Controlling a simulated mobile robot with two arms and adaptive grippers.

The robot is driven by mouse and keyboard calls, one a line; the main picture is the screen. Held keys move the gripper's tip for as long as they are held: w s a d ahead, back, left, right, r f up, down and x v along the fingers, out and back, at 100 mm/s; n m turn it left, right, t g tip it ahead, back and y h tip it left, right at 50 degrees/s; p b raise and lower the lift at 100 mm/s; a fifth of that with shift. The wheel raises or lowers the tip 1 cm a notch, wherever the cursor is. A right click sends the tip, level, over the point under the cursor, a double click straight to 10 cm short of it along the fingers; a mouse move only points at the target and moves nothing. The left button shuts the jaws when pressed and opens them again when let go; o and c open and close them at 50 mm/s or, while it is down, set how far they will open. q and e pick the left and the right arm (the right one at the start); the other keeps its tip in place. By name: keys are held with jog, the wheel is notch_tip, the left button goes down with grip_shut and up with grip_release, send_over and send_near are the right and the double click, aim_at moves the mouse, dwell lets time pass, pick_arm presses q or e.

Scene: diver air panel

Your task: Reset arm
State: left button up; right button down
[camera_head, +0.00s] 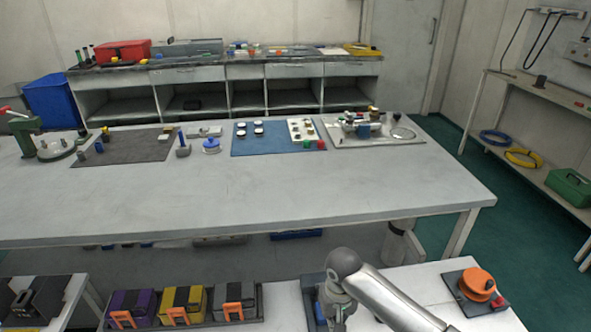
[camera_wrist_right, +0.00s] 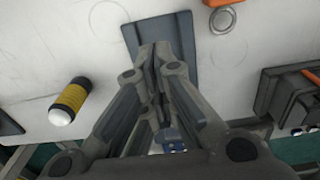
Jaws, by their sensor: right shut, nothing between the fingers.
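My right arm (camera_head: 385,300) comes in from the bottom right in the head view, bent over the small near table. Its gripper is mostly hidden at the bottom edge there. In the right wrist view my right gripper (camera_wrist_right: 156,50) is shut and empty, its fingertips together over a flat blue-grey plate (camera_wrist_right: 180,30) on a white surface. I cannot tell whether the tips touch the plate. My left arm and left gripper do not show.
A yellow-black cylinder (camera_wrist_right: 72,98) with a white end lies left of the gripper; a dark device (camera_wrist_right: 290,98) stands right. An orange reel (camera_head: 477,285) sits on the near table. A tray (camera_head: 262,303) holds several cases. The long workbench (camera_head: 250,200) has a clear front half.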

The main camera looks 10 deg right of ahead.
jog(key=s+a+n+t+y, duration=0.2)
jog(key=s+a, duration=0.2)
jog(key=s, duration=0.8)
jog(key=s+d+r+t+h, duration=0.2)
jog(key=s+d+r, duration=0.3)
jog(key=s+d, duration=0.65)
notch_tip(320, 180, down, 26)
jog(key=s+a+g, duration=0.1)
jog(key=s+g, duration=0.1)
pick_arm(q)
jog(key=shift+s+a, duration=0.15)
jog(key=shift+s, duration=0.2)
pick_arm(e)
jog(key=s+d+f+g, duration=0.1)
jog(key=s+d+f, duration=0.2)
jog(key=s+f, duration=1.3)
jog(key=shift+s+f, duration=0.15)
jog(key=shift+s, duration=0.2)
